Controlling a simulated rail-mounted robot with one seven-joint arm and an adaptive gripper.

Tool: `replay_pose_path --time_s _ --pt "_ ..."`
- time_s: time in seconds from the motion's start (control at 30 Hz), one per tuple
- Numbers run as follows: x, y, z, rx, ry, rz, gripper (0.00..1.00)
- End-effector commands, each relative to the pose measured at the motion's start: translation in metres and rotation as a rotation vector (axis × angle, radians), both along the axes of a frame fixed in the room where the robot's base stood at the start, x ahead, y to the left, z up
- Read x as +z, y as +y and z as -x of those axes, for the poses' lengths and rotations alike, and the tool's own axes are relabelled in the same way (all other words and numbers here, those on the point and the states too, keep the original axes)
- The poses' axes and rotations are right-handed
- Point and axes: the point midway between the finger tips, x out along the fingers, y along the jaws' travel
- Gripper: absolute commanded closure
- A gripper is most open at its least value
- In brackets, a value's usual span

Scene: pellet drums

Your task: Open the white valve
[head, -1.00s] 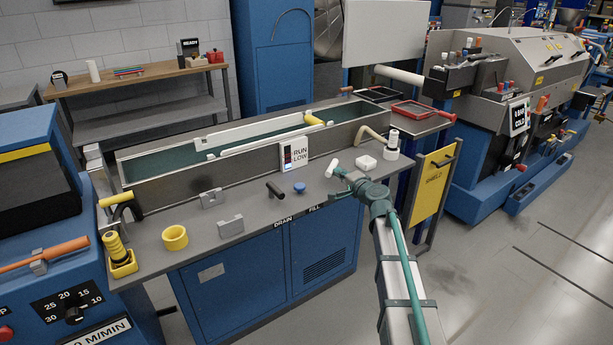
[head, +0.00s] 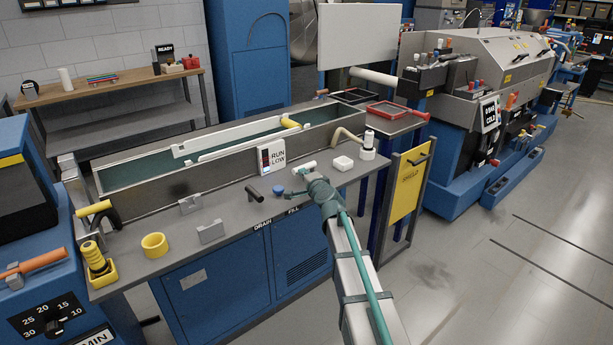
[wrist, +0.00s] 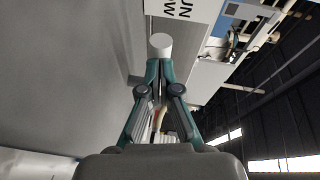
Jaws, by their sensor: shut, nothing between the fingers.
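The white valve handle (head: 304,168) is a short white bar on the grey bench top, behind the FILL label. In the head view it lies slanted, its right end a little higher. My gripper (head: 309,177) is right beside it, low over the bench, and partly covers the valve's base. In the wrist view the handle's round white end (wrist: 160,41) is just beyond the fingertips (wrist: 160,62). The fingers are shut with nothing between them. I cannot tell whether they touch the handle.
A black valve handle (head: 254,194) and a blue knob (head: 278,190) stand to the left. The RUN LOW display (head: 271,157) and the trough (head: 150,182) are behind.

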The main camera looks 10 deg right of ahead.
Motion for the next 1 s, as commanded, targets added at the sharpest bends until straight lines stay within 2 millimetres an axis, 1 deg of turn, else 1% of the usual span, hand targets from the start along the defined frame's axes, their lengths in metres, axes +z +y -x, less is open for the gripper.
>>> replay_pose_path --time_s 0.23,0.73,0.87,1.0 --pt "0.0 0.004 -0.003 0.001 0.0 0.0 1.0" --pt "0.0 0.006 -0.003 0.004 0.001 -0.001 1.0" --pt "0.001 0.004 0.002 0.005 0.001 -0.002 1.0" --pt "0.004 -0.004 0.019 0.003 -0.001 -0.001 1.0"
